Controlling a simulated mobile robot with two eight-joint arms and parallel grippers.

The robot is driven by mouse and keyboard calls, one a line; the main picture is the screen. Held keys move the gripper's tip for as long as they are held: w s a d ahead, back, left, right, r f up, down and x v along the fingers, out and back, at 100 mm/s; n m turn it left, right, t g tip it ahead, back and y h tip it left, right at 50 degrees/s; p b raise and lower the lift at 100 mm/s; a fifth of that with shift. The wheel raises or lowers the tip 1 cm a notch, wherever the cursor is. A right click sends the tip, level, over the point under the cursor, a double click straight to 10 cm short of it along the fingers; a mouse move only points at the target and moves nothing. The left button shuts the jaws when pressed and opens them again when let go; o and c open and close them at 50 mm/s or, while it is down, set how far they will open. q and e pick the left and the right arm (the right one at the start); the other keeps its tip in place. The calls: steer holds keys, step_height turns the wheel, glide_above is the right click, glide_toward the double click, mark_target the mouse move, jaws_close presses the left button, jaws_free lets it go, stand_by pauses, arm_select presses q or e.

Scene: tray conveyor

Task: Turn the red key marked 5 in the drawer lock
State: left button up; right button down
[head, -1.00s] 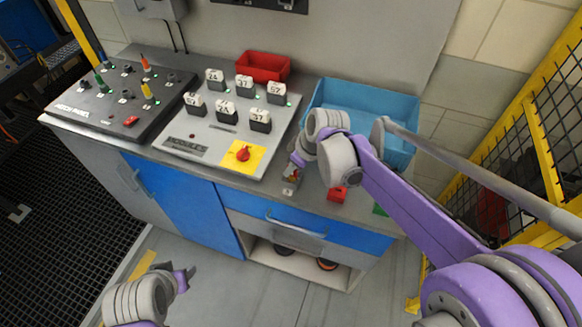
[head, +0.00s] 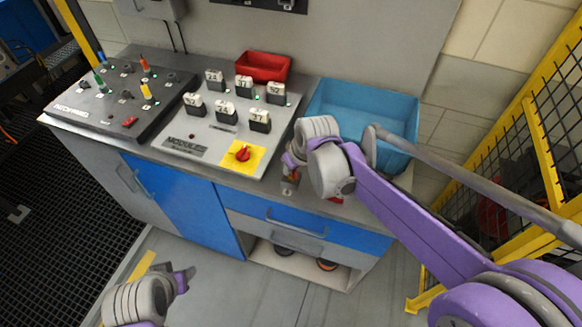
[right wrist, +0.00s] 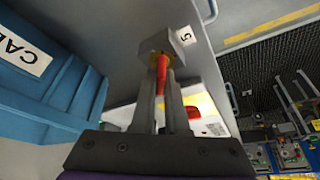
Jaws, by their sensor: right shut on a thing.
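My right gripper (head: 291,173) is above the counter's front edge, over the blue-fronted drawer (head: 345,234). The right wrist view shows its fingers (right wrist: 162,92) shut on a red key (right wrist: 162,70). A grey block (right wrist: 178,42) with a white label marked 5 (right wrist: 186,36) is at the key's far end. The key's tip is hidden, so I cannot tell how deep it sits or how far it is turned. The drawer looks closed. My left gripper (head: 183,281) hangs low at the left, away from the counter; its jaw opening is unclear.
A blue bin (head: 362,107) stands right behind the right wrist. A module panel (head: 195,150) with a red knob (head: 243,153) lies to the left. A red tray (head: 263,66) is at the back. A yellow mesh fence (head: 535,130) borders the right side.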

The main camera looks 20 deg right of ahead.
steer(key=shift+s+d+f+m+h, duration=0.1)
steer(key=shift+m+h, duration=0.2)
steer(key=shift+m, duration=0.5)
steer(key=shift+m+h, duration=0.6)
steer(key=shift+m, duration=0.9)
steer(key=shift+m+h, duration=0.6)
steer(key=shift+m, duration=0.9)
steer(key=m+h, duration=0.1)
steer(key=m, duration=0.2)
steer(key=shift+d+g, duration=0.1)
steer(key=shift+g, duration=0.2)
steer(key=c, duration=0.8)
jaws_free()
steer(key=shift+c, duration=0.2)
